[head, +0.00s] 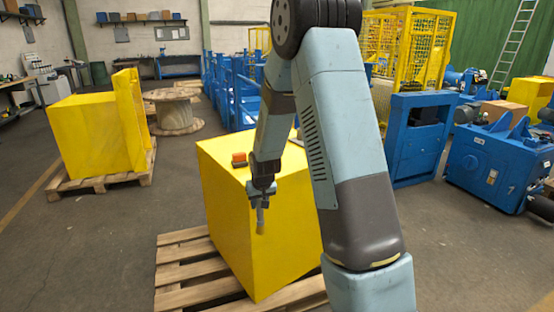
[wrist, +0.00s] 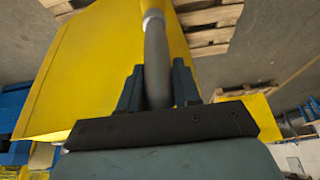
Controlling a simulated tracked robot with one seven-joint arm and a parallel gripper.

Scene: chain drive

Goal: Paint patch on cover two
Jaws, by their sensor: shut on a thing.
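My gripper (head: 262,193) is shut on a brush-like tool (head: 260,224), which hangs down with its pale end lowest, in front of the near yellow cover (head: 225,210). In the wrist view the tool's dark grey handle (wrist: 157,65) runs between the two fingers (wrist: 158,88), with a lighter band at its far end. The same yellow cover (wrist: 95,65) lies beyond it. I cannot tell whether the tool touches the cover. A second yellow cover (head: 88,135) stands at the left. I cannot tell which is cover two, and no paint patch stands out.
The near cover stands on a wooden pallet (head: 185,268); the left one has its own pallet (head: 100,183). A small orange-and-dark object (head: 239,159) sits on the near cover's top. A wooden spool (head: 173,112) and blue machinery (head: 490,165) stand behind. The floor at front left is clear.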

